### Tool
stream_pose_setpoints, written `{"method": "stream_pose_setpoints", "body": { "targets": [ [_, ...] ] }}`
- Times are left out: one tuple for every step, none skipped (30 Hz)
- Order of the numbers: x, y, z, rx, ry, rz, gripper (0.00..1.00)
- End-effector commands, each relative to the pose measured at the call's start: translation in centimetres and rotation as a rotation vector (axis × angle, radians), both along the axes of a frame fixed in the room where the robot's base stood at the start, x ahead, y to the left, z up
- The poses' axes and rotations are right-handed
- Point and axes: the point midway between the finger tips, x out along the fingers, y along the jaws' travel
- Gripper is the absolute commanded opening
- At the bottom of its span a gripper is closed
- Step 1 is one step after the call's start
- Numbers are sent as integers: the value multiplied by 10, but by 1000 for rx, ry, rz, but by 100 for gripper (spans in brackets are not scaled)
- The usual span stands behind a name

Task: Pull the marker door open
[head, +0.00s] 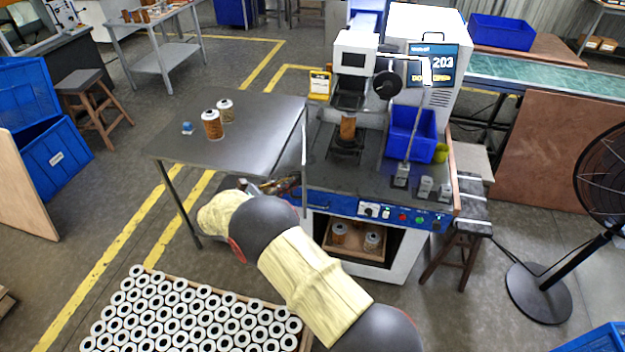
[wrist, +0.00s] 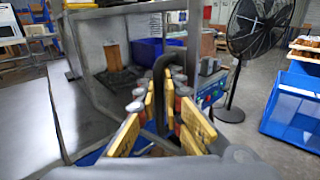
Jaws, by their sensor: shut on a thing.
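The marker door shows in the head view as a thin grey frame (head: 304,150), seen nearly edge-on at the left front of the white marker (head: 423,50). In the wrist view its grey frame (wrist: 90,85) and clear panel stand in front of me. My gripper (wrist: 163,112) has its yellow-padded fingers closed around the dark curved door handle (wrist: 160,75). In the head view my arm mostly hides the gripper and handle. The door stands swung out from the chamber, and the marker's screen (head: 433,65) seems to read "DOOR OPEN". An orange cartridge (head: 348,127) stands in the chamber.
A grey table (head: 260,130) with two cartridges (head: 212,125) stands close left of the door. A blue bin (head: 410,133) sits at the machine's right side. A crate of white-topped cartridges (head: 190,315) lies at front left. A fan (head: 540,290) stands right.

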Motion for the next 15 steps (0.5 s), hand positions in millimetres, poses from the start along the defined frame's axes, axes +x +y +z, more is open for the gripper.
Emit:
{"method": "stream_pose_setpoints", "body": {
  "targets": [
    [3,9,4,2,-8,1,0],
    [3,12,4,2,-8,1,0],
    [4,17,5,1,-9,1,0],
    [5,21,5,2,-10,1,0],
    [6,24,5,2,-10,1,0],
    [7,28,5,2,-10,1,0],
    [8,31,5,2,-10,0,0],
    [9,34,5,2,-11,-14,0],
    [10,37,5,3,-11,-29,0],
    [11,39,6,3,-11,-39,0],
    [11,42,6,4,-12,-49,0],
    [12,44,6,3,-12,-61,0],
    [13,46,7,3,-12,-69,0],
    [14,48,6,3,-12,-76,0],
    [14,50,7,4,-13,-85,0]
  ]
}}
